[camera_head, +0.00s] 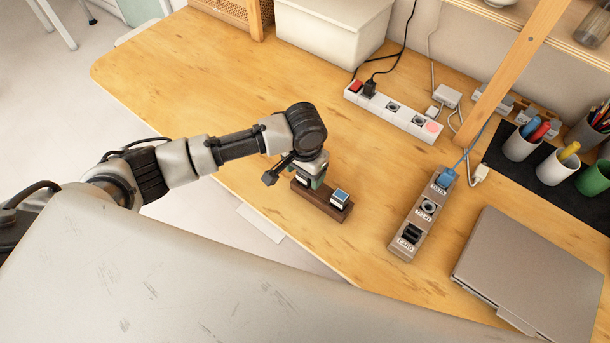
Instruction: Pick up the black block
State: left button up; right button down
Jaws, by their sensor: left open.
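My left gripper (309,180) hangs pointing down over the left end of a small dark brown wooden stand (327,205) near the table's front edge. The wrist hides most of the fingers, and I cannot tell whether they touch anything. A small block with a blue top (340,196) sits on the right part of the stand, clear of the gripper. A pale and dark piece shows beneath the gripper at the stand's left end, mostly hidden. I cannot make out a clearly black block. My right gripper is out of view.
A labelled socket box (407,235) and a closed grey laptop (531,276) lie to the right. A white power strip (399,112) with cables and a white bin (325,33) stand behind. Pen cups (521,145) are at right. Table left of the stand is clear.

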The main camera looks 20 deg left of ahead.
pick_arm(q)
jog(key=shift+f, duration=0.5)
jog(key=c, duration=1)
